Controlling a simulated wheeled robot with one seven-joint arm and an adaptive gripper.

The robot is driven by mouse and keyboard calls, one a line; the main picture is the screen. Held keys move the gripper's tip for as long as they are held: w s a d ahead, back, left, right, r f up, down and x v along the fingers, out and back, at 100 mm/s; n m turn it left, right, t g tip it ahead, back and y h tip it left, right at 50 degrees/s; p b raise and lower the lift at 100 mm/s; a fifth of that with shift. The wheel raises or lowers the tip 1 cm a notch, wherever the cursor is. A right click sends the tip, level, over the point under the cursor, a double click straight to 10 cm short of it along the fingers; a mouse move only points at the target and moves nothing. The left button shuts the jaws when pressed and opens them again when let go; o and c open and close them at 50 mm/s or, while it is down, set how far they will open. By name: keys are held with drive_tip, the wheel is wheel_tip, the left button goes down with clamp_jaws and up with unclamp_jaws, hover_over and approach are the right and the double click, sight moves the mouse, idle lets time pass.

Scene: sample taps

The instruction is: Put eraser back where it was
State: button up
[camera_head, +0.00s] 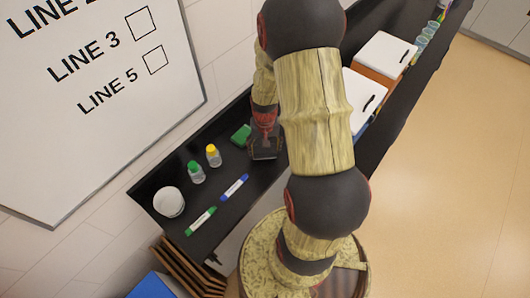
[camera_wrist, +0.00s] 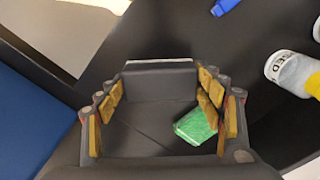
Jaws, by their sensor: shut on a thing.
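My gripper (camera_wrist: 160,105) is shut on a dark block with a pale edge, which looks like the eraser (camera_wrist: 160,82). The block spans the space between the two fingers in the wrist view. In the head view, my gripper (camera_head: 265,135) is low over the black shelf (camera_head: 228,210), with the dark block below it. I cannot tell whether the block touches the shelf. A green block (camera_head: 241,135) lies just left of my gripper in the head view; it also shows beside the right finger in the wrist view (camera_wrist: 196,126).
A yellow-capped bottle (camera_head: 213,156), a green-capped bottle (camera_head: 196,173), a white cup (camera_head: 169,202), a blue marker (camera_head: 234,187) and a green marker (camera_head: 200,221) stand or lie on the shelf's left part. A whiteboard (camera_head: 95,110) is behind. Boxes with white tops (camera_head: 385,55) are at right.

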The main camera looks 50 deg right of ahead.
wheel_tip(320, 180, down, 2)
drive_tip(key=shift+f, duration=0.1)
drive_tip(key=o, duration=1.1)
